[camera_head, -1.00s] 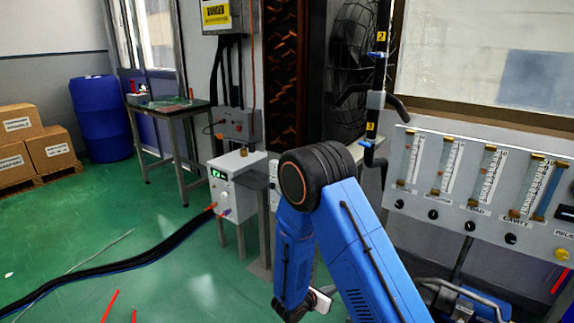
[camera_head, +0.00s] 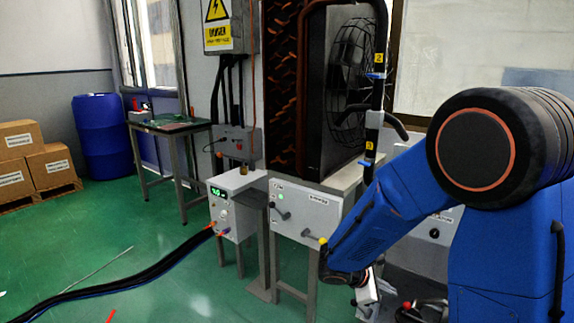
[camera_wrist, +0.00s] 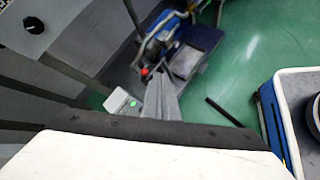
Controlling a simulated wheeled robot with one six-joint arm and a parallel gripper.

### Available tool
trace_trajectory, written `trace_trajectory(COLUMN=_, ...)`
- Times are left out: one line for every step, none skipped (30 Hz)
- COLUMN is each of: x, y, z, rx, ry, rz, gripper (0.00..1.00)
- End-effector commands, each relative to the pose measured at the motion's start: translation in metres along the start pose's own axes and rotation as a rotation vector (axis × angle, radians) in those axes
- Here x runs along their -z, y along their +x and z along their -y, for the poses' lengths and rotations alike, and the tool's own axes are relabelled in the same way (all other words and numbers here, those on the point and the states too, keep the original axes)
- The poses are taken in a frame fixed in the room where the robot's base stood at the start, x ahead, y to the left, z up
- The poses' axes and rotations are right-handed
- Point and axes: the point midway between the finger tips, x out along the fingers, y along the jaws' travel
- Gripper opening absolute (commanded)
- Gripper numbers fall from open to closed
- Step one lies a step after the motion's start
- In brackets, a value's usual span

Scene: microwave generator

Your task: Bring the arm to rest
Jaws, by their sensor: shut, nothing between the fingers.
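My blue arm folds down from a large elbow at the right of the head view. Its wrist end hangs low, near the bottom edge, in front of the grey bench. My gripper (camera_wrist: 161,98) shows in the wrist view as grey fingers close together, with nothing between them. They point down over the green floor and the equipment there. In the head view the fingers are too small and cut off to make out clearly.
A white unit with a green display (camera_head: 222,205) stands left of a white panel box (camera_head: 303,213). A caged fan (camera_head: 350,75) is above. Black hoses (camera_head: 150,272) cross the floor. A blue drum (camera_head: 103,135) and cartons (camera_head: 18,160) stand far left. Green floor is open at left.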

Motion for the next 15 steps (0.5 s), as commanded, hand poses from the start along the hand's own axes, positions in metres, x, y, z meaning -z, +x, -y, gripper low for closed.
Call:
trace_trajectory(x=-0.015, y=-0.004, z=0.004, rx=0.022, ry=0.055, rz=-0.013, gripper=0.0)
trace_trajectory(x=-0.021, y=-0.007, z=0.007, rx=0.035, ry=0.085, rz=-0.021, gripper=0.0)
trace_trajectory(x=-0.03, y=-0.01, z=0.011, rx=0.053, ry=0.125, rz=-0.031, gripper=0.0)
trace_trajectory(x=-0.037, y=-0.012, z=0.015, rx=0.067, ry=0.156, rz=-0.038, gripper=0.0)
trace_trajectory(x=-0.043, y=-0.015, z=0.018, rx=0.082, ry=0.186, rz=-0.047, gripper=0.0)
trace_trajectory(x=-0.051, y=-0.018, z=0.023, rx=0.1, ry=0.225, rz=-0.058, gripper=0.0)
trace_trajectory(x=-0.058, y=-0.02, z=0.027, rx=0.113, ry=0.254, rz=-0.066, gripper=0.0)
trace_trajectory(x=-0.063, y=-0.023, z=0.031, rx=0.127, ry=0.284, rz=-0.075, gripper=0.0)
trace_trajectory(x=-0.071, y=-0.026, z=0.036, rx=0.145, ry=0.323, rz=-0.087, gripper=0.0)
trace_trajectory(x=-0.076, y=-0.029, z=0.039, rx=0.158, ry=0.352, rz=-0.096, gripper=0.0)
trace_trajectory(x=-0.081, y=-0.032, z=0.043, rx=0.17, ry=0.381, rz=-0.106, gripper=0.0)
trace_trajectory(x=-0.088, y=-0.035, z=0.048, rx=0.188, ry=0.421, rz=-0.119, gripper=0.0)
trace_trajectory(x=-0.093, y=-0.038, z=0.052, rx=0.201, ry=0.45, rz=-0.129, gripper=0.0)
trace_trajectory(x=-0.097, y=-0.041, z=0.056, rx=0.213, ry=0.479, rz=-0.14, gripper=0.0)
trace_trajectory(x=-0.103, y=-0.045, z=0.061, rx=0.23, ry=0.518, rz=-0.154, gripper=0.0)
